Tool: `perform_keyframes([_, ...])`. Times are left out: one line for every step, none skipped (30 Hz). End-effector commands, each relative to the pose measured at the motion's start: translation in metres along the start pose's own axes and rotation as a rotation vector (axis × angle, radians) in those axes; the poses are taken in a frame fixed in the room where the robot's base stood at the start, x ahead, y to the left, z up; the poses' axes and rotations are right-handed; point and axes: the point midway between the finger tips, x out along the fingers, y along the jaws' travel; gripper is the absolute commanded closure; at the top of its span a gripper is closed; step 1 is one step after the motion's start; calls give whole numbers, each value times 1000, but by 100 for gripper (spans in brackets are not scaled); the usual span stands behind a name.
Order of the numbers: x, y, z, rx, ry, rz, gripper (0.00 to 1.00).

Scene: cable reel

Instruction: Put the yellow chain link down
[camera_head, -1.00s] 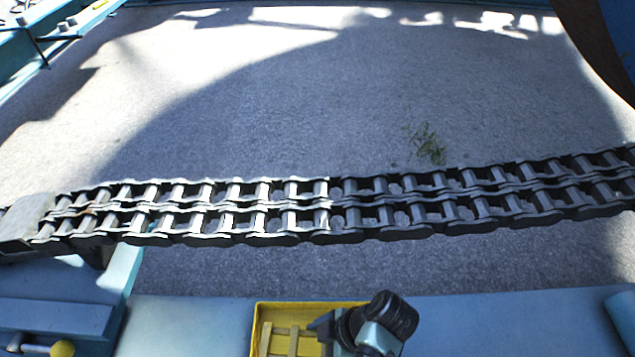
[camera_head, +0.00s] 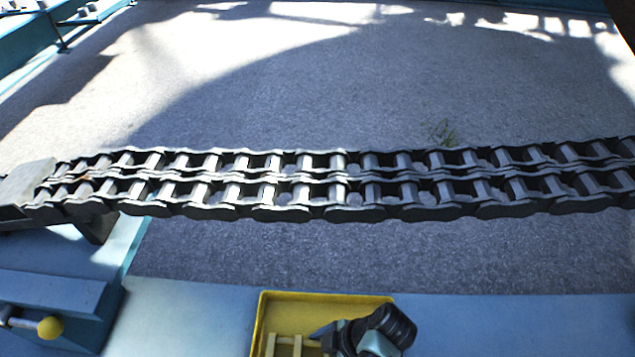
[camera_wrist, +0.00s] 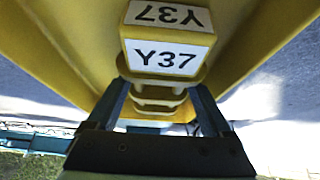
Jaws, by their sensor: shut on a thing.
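In the wrist view my gripper (camera_wrist: 158,95) is shut on a ribbed yellow piece just below a white label (camera_wrist: 167,58) reading Y37. I take this piece to be the yellow chain link (camera_wrist: 157,104). Wide yellow surfaces fill the upper part of that view; I cannot tell whether they belong to the link or to a tray. In the head view a shallow yellow tray (camera_head: 325,295) shows at the bottom edge, with a yellow slatted piece (camera_head: 285,345) inside its outline. My dark wrist overlaps its right side and hides part of it. Whether the link touches the tray is unclear.
A dark double-row chain (camera_head: 300,185) spans the whole width beyond the tray. A pale blue ledge (camera_head: 190,310) runs along the front. A blue block with a yellow knob (camera_head: 50,328) stands at the left. Open grey ground (camera_head: 300,100) lies beyond the chain.

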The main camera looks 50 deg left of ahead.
Motion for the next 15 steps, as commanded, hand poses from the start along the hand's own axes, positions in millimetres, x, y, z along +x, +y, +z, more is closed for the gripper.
perform_keyframes([-2,1,-1,-1,0,2,100])
perform_keyframes([-2,1,-1,-1,0,2,100])
perform_keyframes([-1,1,-1,-1,0,2,100])
perform_keyframes([-1,1,0,-1,0,1,100])
perform_keyframes([0,1,0,-1,0,1,100])
perform_keyframes([1,1,1,-1,0,1,100])
perform_keyframes([2,0,1,0,0,0,14])
perform_keyframes([2,0,1,0,0,0,9])
perform_keyframes([2,0,1,0,0,0,2])
perform_keyframes([2,0,1,0,0,0,0])
perform_keyframes([2,0,1,0,0,0,0])
perform_keyframes([2,0,1,0,0,0,0])
perform_keyframes([2,0,1,0,0,0,0])
perform_keyframes([2,0,1,0,0,0,0])
perform_keyframes([2,0,1,1,0,0,0])
